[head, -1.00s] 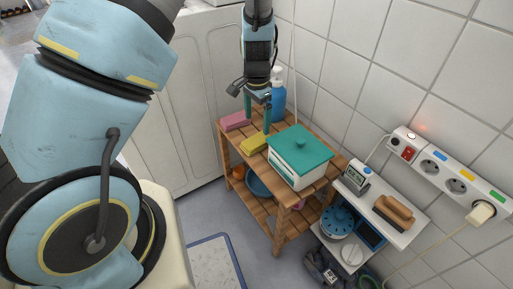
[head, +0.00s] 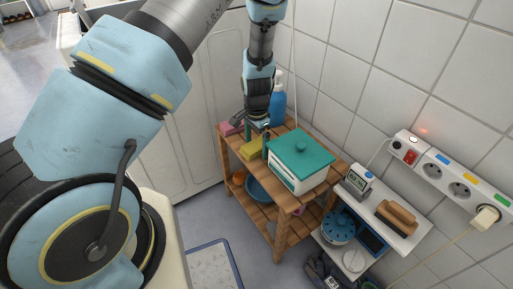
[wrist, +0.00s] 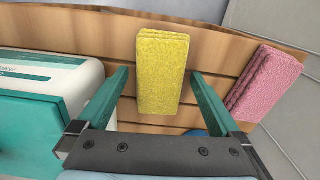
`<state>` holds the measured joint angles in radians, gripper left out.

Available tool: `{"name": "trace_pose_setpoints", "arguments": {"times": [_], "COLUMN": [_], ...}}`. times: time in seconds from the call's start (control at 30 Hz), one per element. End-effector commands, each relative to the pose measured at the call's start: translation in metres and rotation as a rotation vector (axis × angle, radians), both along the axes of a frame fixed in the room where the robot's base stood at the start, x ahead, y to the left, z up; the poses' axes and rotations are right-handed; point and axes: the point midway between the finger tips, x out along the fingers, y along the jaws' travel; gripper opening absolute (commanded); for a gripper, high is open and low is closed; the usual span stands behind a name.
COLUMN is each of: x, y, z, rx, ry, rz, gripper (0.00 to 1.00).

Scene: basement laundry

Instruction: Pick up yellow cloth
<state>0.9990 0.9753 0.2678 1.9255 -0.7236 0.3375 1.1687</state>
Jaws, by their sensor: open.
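The yellow cloth (head: 251,148) is a folded, textured block lying on the top of the wooden shelf. In the wrist view the yellow cloth (wrist: 162,72) stands between the two green fingers of my gripper (wrist: 163,92), with a gap on each side. My gripper (head: 257,140) is open and down over the cloth in the head view. The fingers do not visibly touch the cloth. In the head view my gripper partly hides the cloth.
A pink cloth (wrist: 267,84) lies to the right in the wrist view. A white box with a teal lid (head: 301,148) stands close beside the yellow cloth. A blue bottle (head: 278,100) stands behind. The wooden shelf (head: 278,212) has a lower level with a blue basin (head: 258,191).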

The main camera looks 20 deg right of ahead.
Motion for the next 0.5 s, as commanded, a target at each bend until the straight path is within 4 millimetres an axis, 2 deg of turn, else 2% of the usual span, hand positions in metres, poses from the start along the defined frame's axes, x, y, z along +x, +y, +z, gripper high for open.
{"name": "trace_pose_setpoints", "arguments": {"times": [0.07, 0.5], "x": [-0.0001, -0.0002], "y": [0.0001, 0.0001], "z": [0.0002, 0.0003], "rx": [0.000, 0.001], "ry": [0.000, 0.000], "rz": [0.000, 0.000], "gripper": [0.94, 0.45]}}
